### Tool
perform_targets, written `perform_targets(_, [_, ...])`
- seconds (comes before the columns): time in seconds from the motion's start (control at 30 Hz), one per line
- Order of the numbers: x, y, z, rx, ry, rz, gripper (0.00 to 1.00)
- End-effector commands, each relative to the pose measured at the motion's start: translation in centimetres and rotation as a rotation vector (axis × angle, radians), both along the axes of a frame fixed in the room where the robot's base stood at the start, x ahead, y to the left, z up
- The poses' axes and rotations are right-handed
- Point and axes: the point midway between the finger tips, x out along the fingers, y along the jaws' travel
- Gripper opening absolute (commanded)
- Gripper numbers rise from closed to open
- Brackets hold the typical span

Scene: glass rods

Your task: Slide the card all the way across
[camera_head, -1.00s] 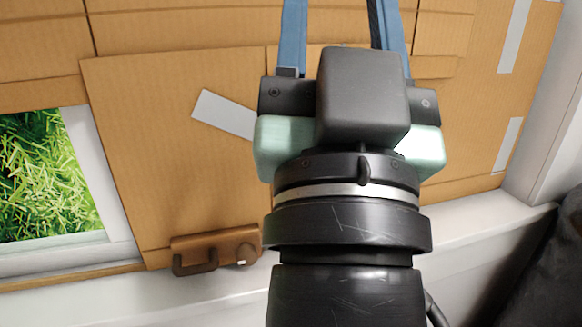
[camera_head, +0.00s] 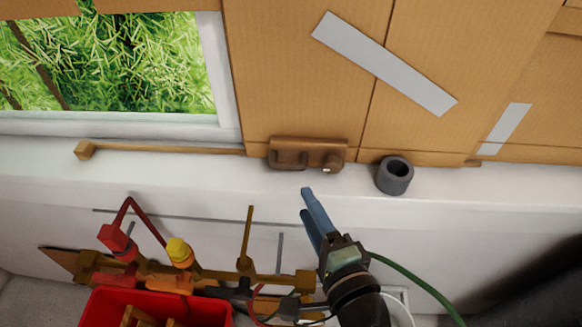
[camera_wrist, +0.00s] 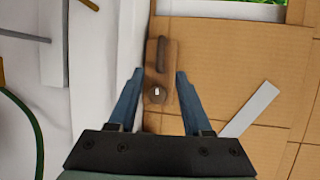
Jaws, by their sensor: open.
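The card (camera_head: 300,80) is a tan cardboard panel beside the window, its left edge along the window's right frame. A brown handle plate (camera_head: 308,153) with a hooked pull and a round knob sits at its bottom edge, just above the white sill. My gripper (camera_head: 306,203) is open and empty, its blue fingers below the handle plate in the head view. In the wrist view, my gripper (camera_wrist: 159,74) has its fingertips to either side of the handle plate (camera_wrist: 161,62), over the knob end. I cannot tell whether they touch it.
A wooden rail (camera_head: 165,148) runs along the sill under the uncovered window (camera_head: 130,65). A dark cup-like ring (camera_head: 395,175) stands on the sill to the right. Below are a red bin (camera_head: 155,309), a wooden rack with coloured parts, and a green cable (camera_head: 425,282).

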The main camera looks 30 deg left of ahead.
Motion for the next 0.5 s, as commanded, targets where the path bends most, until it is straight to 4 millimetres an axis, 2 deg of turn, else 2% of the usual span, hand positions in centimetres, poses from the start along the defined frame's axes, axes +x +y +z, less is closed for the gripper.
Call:
perform_targets(0.2, [3.3,3.6,-0.5,-0.001,-0.002,0.004,0.49])
perform_targets(0.5, [6.3,6.5,-1.4,-0.001,-0.003,0.0,0.49])
